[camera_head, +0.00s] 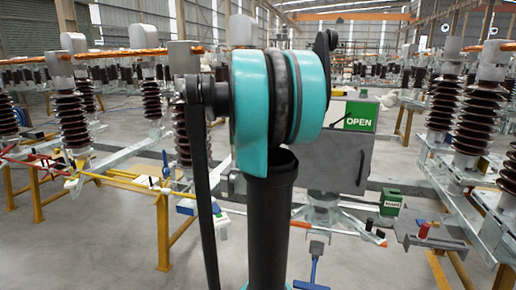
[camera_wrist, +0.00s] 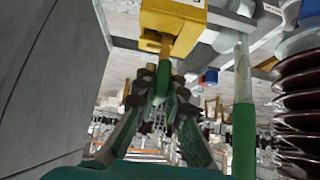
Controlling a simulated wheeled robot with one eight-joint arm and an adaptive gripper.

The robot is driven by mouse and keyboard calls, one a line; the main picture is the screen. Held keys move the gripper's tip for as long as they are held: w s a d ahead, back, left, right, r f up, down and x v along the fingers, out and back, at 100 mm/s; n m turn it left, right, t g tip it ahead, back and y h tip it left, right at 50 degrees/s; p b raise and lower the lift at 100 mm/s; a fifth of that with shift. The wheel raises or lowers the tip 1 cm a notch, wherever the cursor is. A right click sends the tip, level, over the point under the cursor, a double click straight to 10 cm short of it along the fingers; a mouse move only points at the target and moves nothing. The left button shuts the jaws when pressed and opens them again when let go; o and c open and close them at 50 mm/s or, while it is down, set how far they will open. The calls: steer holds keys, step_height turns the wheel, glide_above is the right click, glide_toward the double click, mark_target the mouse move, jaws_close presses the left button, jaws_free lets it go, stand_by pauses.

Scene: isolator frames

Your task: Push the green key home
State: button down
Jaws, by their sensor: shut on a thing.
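In the wrist view, my gripper (camera_wrist: 163,95) is shut on the green key (camera_wrist: 162,82), with dark finger pads on either side of it. A brassy stem (camera_wrist: 166,48) runs from the key towards the yellow lock box (camera_wrist: 172,16) at the top. The stem meets or overlaps the box's near face; I cannot tell how deep it sits. In the head view, my arm fills the middle, and the gripper, key and yellow box are not visible there.
A grey cabinet (camera_head: 338,162) with a green OPEN sign (camera_head: 360,116) stands behind my arm. A small green box (camera_head: 391,202) is on its right. In the wrist view, a grey wall (camera_wrist: 45,75) is close on the left and a ribbed brown insulator (camera_wrist: 300,95) on the right.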

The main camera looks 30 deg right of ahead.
steer(key=shift+f, duration=0.6)
steer(key=shift+f, duration=0.35)
steer(key=shift+f, duration=0.3)
steer(key=c, duration=1.5)
jaws_free()
steer(key=shift+c, duration=0.2)
steer(key=v, duration=1.2)
steer(key=shift+f, duration=0.1)
